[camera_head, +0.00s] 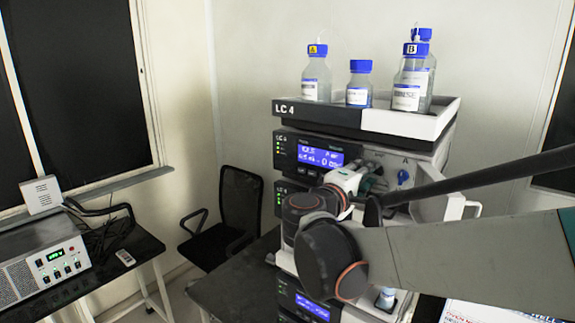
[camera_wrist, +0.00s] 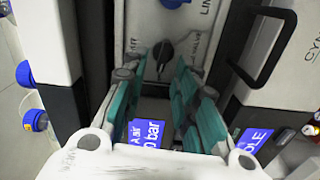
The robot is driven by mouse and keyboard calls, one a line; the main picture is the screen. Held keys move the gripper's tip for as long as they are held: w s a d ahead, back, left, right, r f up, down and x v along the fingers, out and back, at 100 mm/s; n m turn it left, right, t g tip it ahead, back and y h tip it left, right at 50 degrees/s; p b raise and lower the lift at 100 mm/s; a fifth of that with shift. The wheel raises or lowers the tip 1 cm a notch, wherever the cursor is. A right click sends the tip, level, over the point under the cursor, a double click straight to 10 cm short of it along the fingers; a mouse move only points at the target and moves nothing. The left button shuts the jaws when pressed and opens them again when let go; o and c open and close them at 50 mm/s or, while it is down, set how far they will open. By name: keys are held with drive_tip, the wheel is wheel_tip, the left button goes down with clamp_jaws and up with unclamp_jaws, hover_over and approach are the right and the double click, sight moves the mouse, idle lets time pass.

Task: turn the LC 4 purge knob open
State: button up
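The LC 4 stack (camera_head: 318,115) stands in the middle of the head view, its name on the top tray's front. A round black knob (camera_wrist: 163,52) sits on a light panel in the wrist view, with small lettering beside it. I cannot read its setting clearly. My gripper (camera_wrist: 162,76) is open, its two teal-padded fingers spread left and right of the line to the knob. The knob shows between and just beyond the fingertips; no contact is visible. In the head view my gripper (camera_head: 371,181) is at the stack's upper module, partly hidden by my arm.
Several blue-capped bottles (camera_head: 358,84) stand in the top tray (camera_head: 405,122). A blue round part (camera_head: 403,177) is on the panel right of my gripper. A black handle (camera_wrist: 268,45) juts out at the wrist view's right. A lit display (camera_wrist: 146,134) lies below the fingers.

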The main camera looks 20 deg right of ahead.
drive_tip(key=v, duration=1)
drive_tip(key=shift+s+a, duration=0.1)
drive_tip(key=shift+s, duration=0.1)
